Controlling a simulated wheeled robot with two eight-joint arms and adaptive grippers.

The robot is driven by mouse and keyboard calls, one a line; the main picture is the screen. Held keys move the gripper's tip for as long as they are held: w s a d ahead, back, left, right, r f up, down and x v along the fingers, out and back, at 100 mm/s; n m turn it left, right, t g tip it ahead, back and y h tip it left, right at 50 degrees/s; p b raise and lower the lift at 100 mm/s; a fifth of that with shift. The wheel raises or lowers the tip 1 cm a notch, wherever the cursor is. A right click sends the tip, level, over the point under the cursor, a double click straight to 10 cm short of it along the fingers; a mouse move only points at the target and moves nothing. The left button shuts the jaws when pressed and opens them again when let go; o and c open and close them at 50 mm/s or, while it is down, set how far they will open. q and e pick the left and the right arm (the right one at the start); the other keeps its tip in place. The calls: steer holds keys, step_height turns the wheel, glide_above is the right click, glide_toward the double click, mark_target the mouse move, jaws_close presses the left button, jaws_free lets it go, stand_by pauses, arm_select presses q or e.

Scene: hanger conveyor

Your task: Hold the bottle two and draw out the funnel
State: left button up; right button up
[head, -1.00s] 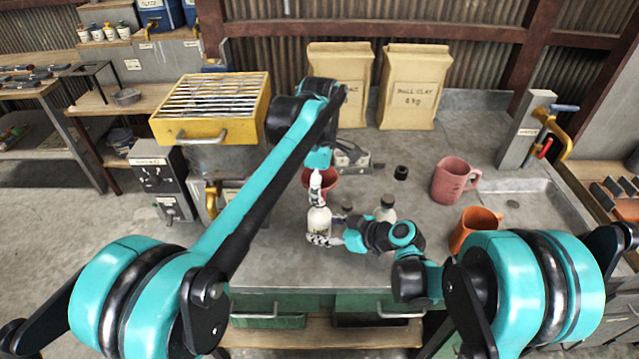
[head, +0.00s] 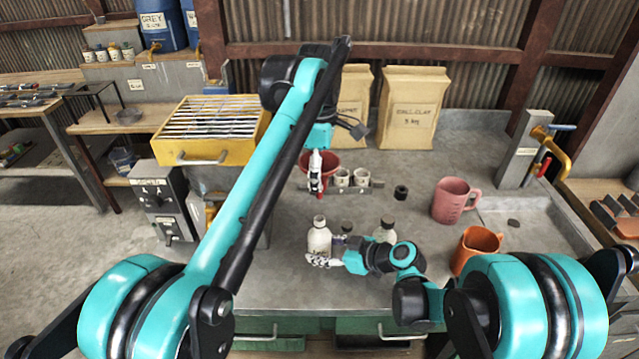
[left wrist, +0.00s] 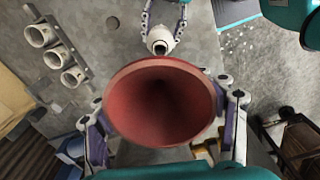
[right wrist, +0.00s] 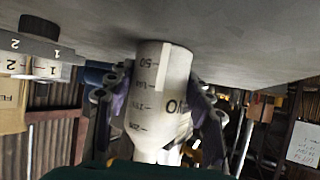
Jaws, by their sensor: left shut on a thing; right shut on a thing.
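The red funnel (head: 325,165) is in my left gripper (head: 315,182), which is shut on it. In the left wrist view the funnel's wide mouth (left wrist: 160,100) faces the camera, between the fingers. A white bottle (head: 319,238) stands upright on the bench, and my right gripper (head: 321,260) is shut around its lower part. The bottle's open mouth shows in the left wrist view (left wrist: 160,45), clear of the funnel. In the right wrist view the bottle (right wrist: 160,95) shows scale marks between the fingers. The funnel is above and behind the bottle; its spout is partly hidden.
A rack of white cups (head: 351,181) is behind. A pink mug (head: 452,200) and an orange mug (head: 474,248) stand to the right. Clay bags (head: 411,108) stand at the back.

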steer(key=o, duration=0.9)
steer(key=v, duration=1.2)
steer(key=shift+s, duration=0.1)
